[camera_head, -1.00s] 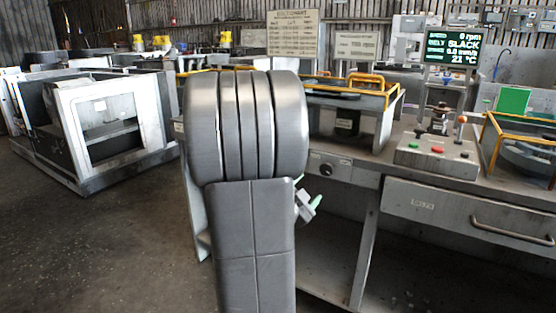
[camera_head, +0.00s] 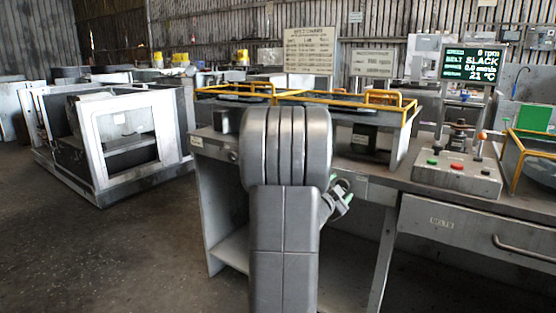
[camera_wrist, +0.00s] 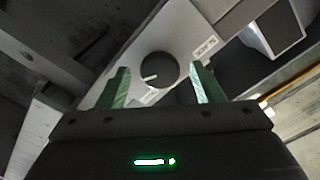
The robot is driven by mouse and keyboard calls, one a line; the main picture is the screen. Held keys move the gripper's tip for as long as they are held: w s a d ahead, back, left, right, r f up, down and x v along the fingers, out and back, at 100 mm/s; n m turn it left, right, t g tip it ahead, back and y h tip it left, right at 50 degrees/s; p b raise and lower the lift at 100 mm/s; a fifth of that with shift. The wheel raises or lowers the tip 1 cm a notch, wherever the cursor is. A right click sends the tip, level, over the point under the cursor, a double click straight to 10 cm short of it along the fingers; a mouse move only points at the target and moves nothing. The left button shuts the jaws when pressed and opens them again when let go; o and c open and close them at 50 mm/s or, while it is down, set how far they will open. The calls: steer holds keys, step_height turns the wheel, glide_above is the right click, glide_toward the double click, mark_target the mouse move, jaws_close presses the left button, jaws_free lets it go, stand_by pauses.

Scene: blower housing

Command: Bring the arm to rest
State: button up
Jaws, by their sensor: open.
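My arm rises in the middle of the head view, its grey links hiding part of the bench front. My gripper (camera_head: 343,196) shows just right of the arm, in front of the bench and below its top edge. In the wrist view my gripper (camera_wrist: 160,88) has its two green fingers spread apart with nothing between them. A black round knob (camera_wrist: 158,70) on a light panel lies beyond the fingertips, apart from them as far as I can tell.
The bench (camera_head: 400,185) carries a yellow-railed guard (camera_head: 385,100), a control box (camera_head: 458,172) with coloured buttons and a display (camera_head: 470,65) reading BELT SLACK. A drawer (camera_head: 470,230) is at the right. A grey frame housing (camera_head: 125,140) stands at left. Floor at left is clear.

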steer(key=p+v, duration=0.2)
steer(key=v, duration=1.2)
steer(key=shift+n, duration=0.4)
steer(key=x, duration=1.4)
steer(key=shift+w+r+b, duration=0.1)
steer(key=shift+r+b, duration=0.05)
steer(key=shift+b, duration=0.25)
steer(key=shift+r+n+p, duration=0.1)
steer(key=shift+n+p, duration=0.75)
steer(key=shift+n, duration=0.05)
steer(key=n+p, duration=0.4)
steer(key=shift+n, duration=0.3)
steer(key=v, duration=1.4)
steer(key=shift+f+p, duration=0.25)
steer(key=shift+p, duration=0.1)
